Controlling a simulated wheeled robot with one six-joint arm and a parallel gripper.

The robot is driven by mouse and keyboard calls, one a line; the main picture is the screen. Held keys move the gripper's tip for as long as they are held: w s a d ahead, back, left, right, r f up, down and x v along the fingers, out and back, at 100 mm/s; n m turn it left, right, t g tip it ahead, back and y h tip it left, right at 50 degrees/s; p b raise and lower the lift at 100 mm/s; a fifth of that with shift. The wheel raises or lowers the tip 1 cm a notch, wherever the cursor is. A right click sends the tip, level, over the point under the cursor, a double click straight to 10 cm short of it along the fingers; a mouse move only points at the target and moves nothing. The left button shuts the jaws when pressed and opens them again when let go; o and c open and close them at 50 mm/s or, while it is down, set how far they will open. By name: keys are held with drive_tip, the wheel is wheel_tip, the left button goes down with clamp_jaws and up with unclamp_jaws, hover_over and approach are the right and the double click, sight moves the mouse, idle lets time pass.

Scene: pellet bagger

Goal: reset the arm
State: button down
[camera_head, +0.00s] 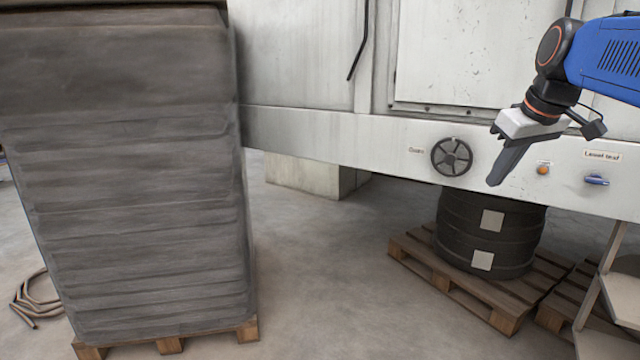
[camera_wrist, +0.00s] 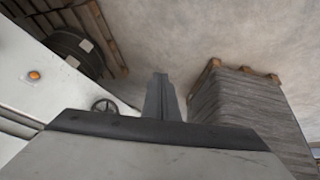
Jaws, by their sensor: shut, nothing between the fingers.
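My gripper (camera_head: 494,181) hangs at the upper right in the head view, in front of the white machine's lower panel (camera_head: 330,143). Its fingers point down and slightly left, and they are together with nothing between them. The blue arm reaches in from the right edge. The fingers sit just right of a dark handwheel (camera_head: 452,157) and left of an orange button (camera_head: 543,170). In the wrist view the shut fingers (camera_wrist: 161,82) stick up at the middle, with the handwheel (camera_wrist: 105,106) to their left. I cannot tell how far the fingers are from the panel.
A tall wrapped grey stack (camera_head: 130,190) on a pallet fills the left. A black drum (camera_head: 460,240) stands on a wooden pallet (camera_head: 420,262) below the panel. A blue handle (camera_head: 597,180) sits at the panel's right. A hose (camera_head: 36,300) lies at far left. The middle floor is clear.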

drive_tip(key=s+a+f+m, duration=0.1)
drive_tip(key=s+a+f, duration=0.2)
drive_tip(key=s+f, duration=0.8)
drive_tip(key=s+a+f+m, duration=0.2)
drive_tip(key=s+a+f, duration=0.2)
drive_tip(key=s+f, duration=0.7)
wheel_tip(320, 180, down, 6)
drive_tip(key=shift+g+h, duration=0.3)
drive_tip(key=c, duration=2.4)
unclamp_jaws()
drive_tip(key=shift+c, duration=0.2)
